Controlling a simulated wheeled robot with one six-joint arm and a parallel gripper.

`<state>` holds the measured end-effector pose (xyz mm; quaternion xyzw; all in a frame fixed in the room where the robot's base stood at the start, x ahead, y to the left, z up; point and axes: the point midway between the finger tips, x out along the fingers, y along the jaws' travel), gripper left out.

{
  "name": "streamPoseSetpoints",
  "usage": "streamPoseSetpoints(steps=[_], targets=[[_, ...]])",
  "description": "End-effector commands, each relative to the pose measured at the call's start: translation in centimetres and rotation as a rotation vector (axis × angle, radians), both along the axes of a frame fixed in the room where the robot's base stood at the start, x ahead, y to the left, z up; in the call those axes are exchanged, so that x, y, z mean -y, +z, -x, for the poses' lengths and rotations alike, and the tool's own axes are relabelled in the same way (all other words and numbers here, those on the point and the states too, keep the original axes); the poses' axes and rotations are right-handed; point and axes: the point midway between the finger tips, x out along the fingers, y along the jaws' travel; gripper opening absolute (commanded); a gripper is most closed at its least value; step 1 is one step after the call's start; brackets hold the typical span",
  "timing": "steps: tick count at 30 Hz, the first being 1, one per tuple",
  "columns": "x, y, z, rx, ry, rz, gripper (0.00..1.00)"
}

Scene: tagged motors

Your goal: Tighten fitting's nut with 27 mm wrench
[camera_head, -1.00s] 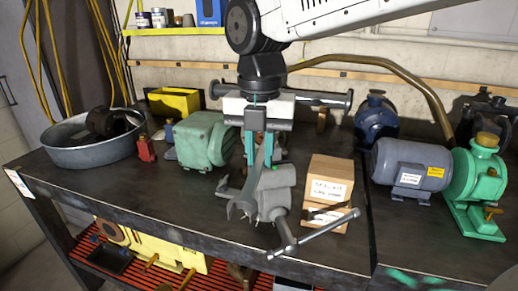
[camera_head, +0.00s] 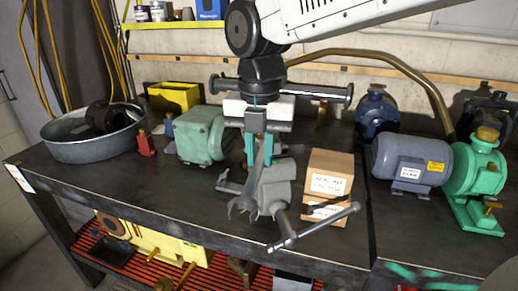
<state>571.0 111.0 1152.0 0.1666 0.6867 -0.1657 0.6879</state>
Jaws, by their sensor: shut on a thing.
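My gripper (camera_head: 257,150) points down over the front of the bench, its two teal fingers shut on a grey open-ended wrench (camera_head: 265,158). The wrench hangs with its open jaw (camera_head: 242,207) low, in front of or beside the grey vise (camera_head: 275,190). I cannot tell whether the wrench touches the vise or anything in it. The vise's long handle (camera_head: 315,228) slants toward the front edge. The fitting and its nut cannot be made out; the gripper and wrench cover part of that area. The wrench's size marking is not readable.
A labelled cardboard box (camera_head: 331,178) stands right of the vise. A green motor (camera_head: 202,135) is behind left, a grey motor (camera_head: 408,163) and green pump (camera_head: 476,182) are right. A metal tub (camera_head: 88,148) is far left. The bench (camera_head: 130,190) is clear at front left.

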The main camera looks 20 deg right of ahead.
Motion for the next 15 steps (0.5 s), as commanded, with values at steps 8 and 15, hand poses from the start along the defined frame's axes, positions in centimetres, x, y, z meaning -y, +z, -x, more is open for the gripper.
streamPoseSetpoints(steps=[8,15], targets=[[-0.05,0.05,-0.04,0.001,-0.003,0.000,0.00],[-0.66,0.03,-0.43,0.000,-0.056,0.000,0.00]])
